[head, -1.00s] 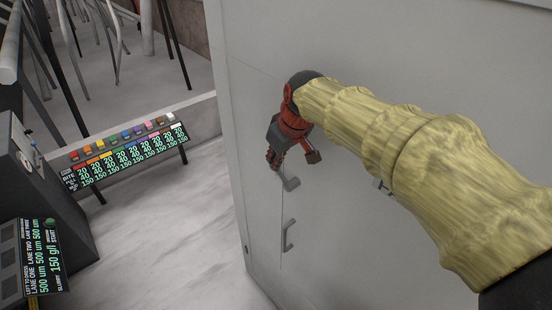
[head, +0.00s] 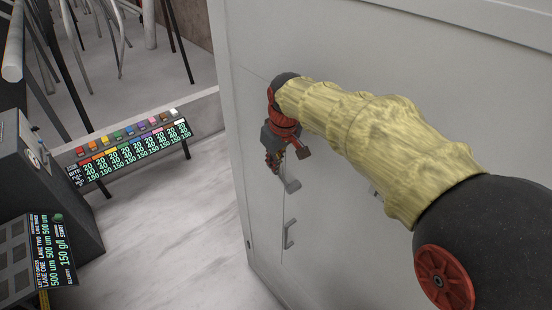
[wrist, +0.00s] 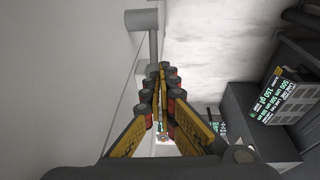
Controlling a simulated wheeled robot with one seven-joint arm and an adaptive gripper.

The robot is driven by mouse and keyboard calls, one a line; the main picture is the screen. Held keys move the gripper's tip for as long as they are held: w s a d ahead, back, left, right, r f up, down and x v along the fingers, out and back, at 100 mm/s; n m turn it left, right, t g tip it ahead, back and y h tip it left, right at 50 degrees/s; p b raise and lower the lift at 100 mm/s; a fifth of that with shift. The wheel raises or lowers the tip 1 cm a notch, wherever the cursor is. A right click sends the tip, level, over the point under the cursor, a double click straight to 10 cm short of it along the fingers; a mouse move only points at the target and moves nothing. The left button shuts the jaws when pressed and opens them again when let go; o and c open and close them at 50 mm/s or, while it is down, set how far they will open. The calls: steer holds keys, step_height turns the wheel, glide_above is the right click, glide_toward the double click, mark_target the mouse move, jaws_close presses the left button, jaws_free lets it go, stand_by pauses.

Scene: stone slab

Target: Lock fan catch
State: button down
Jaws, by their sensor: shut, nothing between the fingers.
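A pale grey cabinet (head: 380,90) fills the right of the head view. A small grey lever catch (head: 291,186) sticks out of its front, just right of my gripper (head: 272,166). In the wrist view a grey lever with a block-like end (wrist: 149,45) stands beyond the fingertips, against the pale panel. My gripper also shows in the wrist view (wrist: 160,80), its yellow and black fingers together with nothing between them. I cannot tell whether the fingers touch the lever. My arm hides part of the cabinet front.
A grey bar handle (head: 288,235) sits lower on the cabinet front. A display board with coloured buttons (head: 132,150) stands at the left. A dark machine with a screen (head: 52,250) is at the lower left. Pale floor between them is open.

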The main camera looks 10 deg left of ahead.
steer(key=shift+w+a+f+g+h+p, duration=0.3)
steer(key=shift+w+a+g+h+p, duration=0.35)
steer(key=shift+p, duration=1.85)
step_height(320, 180, down, 2)
steer(key=shift+w+a+g+h+p, duration=0.15)
steer(key=shift+g+h+p, duration=0.45)
steer(key=shift+p, duration=0.4)
steer(key=shift+a+f, duration=0.1)
